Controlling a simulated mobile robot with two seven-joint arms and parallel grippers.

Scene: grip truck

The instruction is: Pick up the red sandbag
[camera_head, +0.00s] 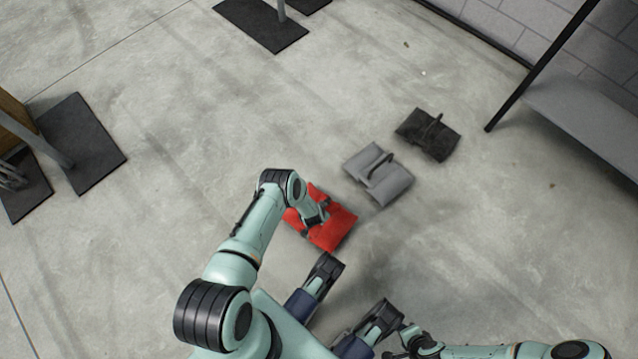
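The red sandbag (338,222) lies flat on the concrete floor near the middle of the head view. My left arm reaches over it from the lower left. My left gripper (314,221) points down at the middle of the bag, at its strap. The wrist partly hides the bag, and whether the fingers are closed on the strap does not show. My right gripper (392,345) is at the bottom of the view, well away from the bag. Its fingers are too small and dark to read.
A grey sandbag (392,185) and a black sandbag (428,134) lie in a row up and right of the red one. A grey shelf (585,110) stands at the right by the block wall. Dark base plates (85,145) sit at the left. Open floor surrounds the bags.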

